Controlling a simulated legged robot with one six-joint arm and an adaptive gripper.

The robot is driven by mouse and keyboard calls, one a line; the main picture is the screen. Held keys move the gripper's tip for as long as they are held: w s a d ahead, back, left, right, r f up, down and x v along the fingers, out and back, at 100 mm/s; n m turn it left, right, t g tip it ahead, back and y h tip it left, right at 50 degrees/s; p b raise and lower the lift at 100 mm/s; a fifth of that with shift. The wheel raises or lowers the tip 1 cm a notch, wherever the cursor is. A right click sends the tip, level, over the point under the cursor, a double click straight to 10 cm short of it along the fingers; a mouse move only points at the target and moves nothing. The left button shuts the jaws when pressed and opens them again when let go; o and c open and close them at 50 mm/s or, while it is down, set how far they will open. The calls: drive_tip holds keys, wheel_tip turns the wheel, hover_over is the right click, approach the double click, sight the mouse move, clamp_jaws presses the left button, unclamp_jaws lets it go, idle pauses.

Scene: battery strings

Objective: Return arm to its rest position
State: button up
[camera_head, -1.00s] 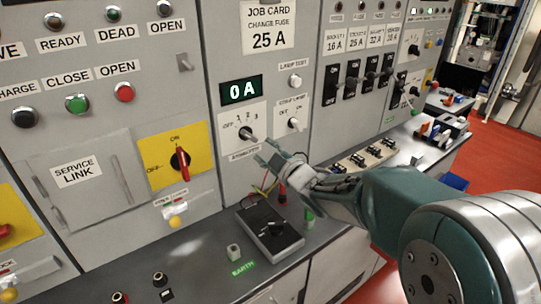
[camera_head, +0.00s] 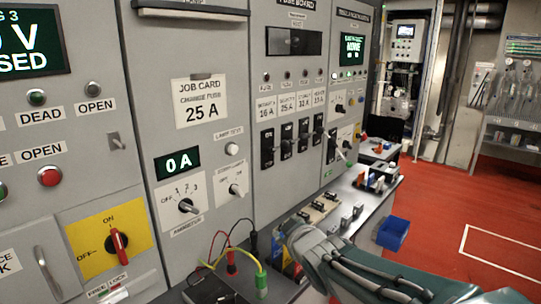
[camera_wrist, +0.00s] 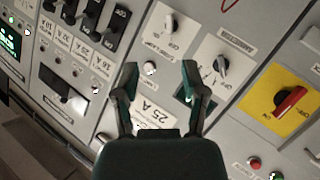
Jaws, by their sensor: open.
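My arm (camera_head: 350,265) reaches in from the bottom right of the head view, low beside the bench. The jaws are hard to make out there. In the wrist view my gripper (camera_wrist: 160,72) shows two dark fingers spread apart with nothing between them, facing the grey panel. Behind the fingers are the ammeter knob (camera_wrist: 221,64), the lamp test button (camera_wrist: 149,68) and the upside-down 25 A job card (camera_wrist: 155,112). The fingers appear apart from the panel, though the exact gap cannot be told.
The panel holds a 0 A display (camera_head: 177,162), a red-handled switch on a yellow plate (camera_head: 117,244) and several black fuse switches (camera_head: 285,140). A bench (camera_head: 345,212) with fuses and leads runs along it. A blue bin (camera_head: 393,233) stands beside it. Red floor (camera_head: 470,205) is open at right.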

drive_tip(key=s+d+f+m+g+h, duration=0.1)
drive_tip(key=s+d+m+g+h, duration=0.3)
drive_tip(key=s+d, duration=0.55)
drive_tip(key=s+d+f+m+g, duration=0.1)
drive_tip(key=s+f+m+g, duration=0.1)
drive_tip(key=s, duration=0.6)
drive_tip(key=s+d+f+m+g, duration=0.1)
drive_tip(key=s+m, duration=0.3)
drive_tip(key=s, duration=0.4)
drive_tip(key=shift+d+f+g, duration=0.4)
drive_tip(key=shift+d+f, duration=0.35)
drive_tip(key=shift+f, duration=0.1)
